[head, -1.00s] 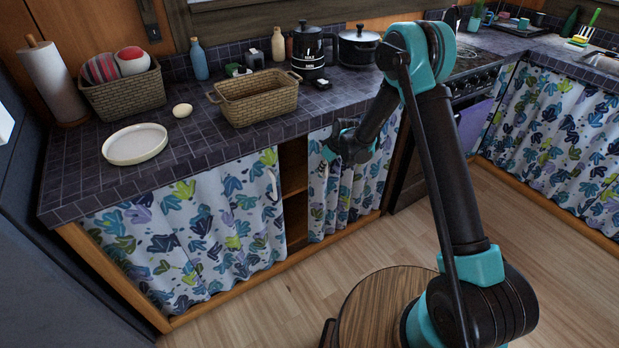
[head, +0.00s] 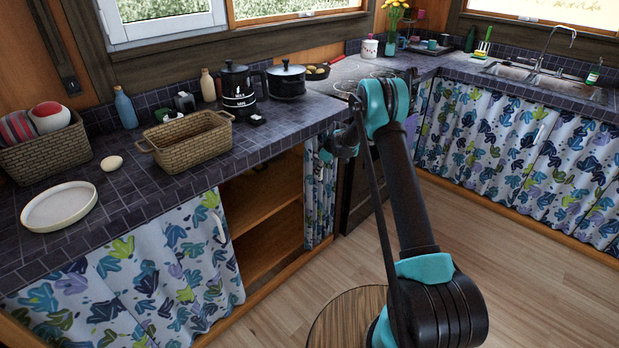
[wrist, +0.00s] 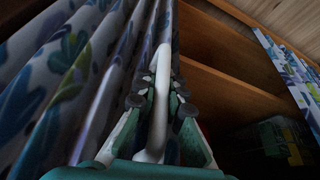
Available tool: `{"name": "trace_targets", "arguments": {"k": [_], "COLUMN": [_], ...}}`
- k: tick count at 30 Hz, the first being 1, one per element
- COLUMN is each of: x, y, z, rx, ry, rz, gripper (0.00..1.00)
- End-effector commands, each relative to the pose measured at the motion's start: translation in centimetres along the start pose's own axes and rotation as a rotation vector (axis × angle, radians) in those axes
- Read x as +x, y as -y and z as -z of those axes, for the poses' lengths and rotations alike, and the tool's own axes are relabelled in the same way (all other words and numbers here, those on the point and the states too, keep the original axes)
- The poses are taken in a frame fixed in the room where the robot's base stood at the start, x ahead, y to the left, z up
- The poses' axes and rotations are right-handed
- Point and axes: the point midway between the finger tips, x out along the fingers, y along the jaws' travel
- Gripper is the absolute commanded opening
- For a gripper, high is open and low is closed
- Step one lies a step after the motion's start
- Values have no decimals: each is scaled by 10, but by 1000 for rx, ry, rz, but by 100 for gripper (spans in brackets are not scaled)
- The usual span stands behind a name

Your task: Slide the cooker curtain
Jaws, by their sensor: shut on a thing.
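The cooker curtain (head: 319,197), white with blue, purple and green leaves, hangs bunched into a narrow strip beside the cooker (head: 362,187). It fills the left of the wrist view (wrist: 60,85) in tight folds. My gripper (head: 343,143) is at the upper right of the bunched curtain. In the wrist view my gripper (wrist: 160,100) is shut on the curtain's white upright handle (wrist: 161,75). In the head view my arm hides the handle.
Another leaf-patterned curtain (head: 150,270) with a white handle (head: 217,226) covers the left of the cupboard. A wicker basket (head: 188,140), plate (head: 58,207) and kettle (head: 237,90) stand on the tiled counter (head: 120,185). A round wooden stool top (head: 345,318) is below my arm.

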Motion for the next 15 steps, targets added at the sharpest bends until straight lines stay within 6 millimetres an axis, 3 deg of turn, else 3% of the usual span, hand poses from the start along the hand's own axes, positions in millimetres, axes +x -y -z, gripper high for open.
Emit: {"name": "trace_targets", "arguments": {"k": [6, 15], "x": [-1, -2], "y": [-12, -16], "z": [-2, -2], "rx": [-1, 1], "ry": [0, -1], "rz": [0, -5], "gripper": [0, 0]}}
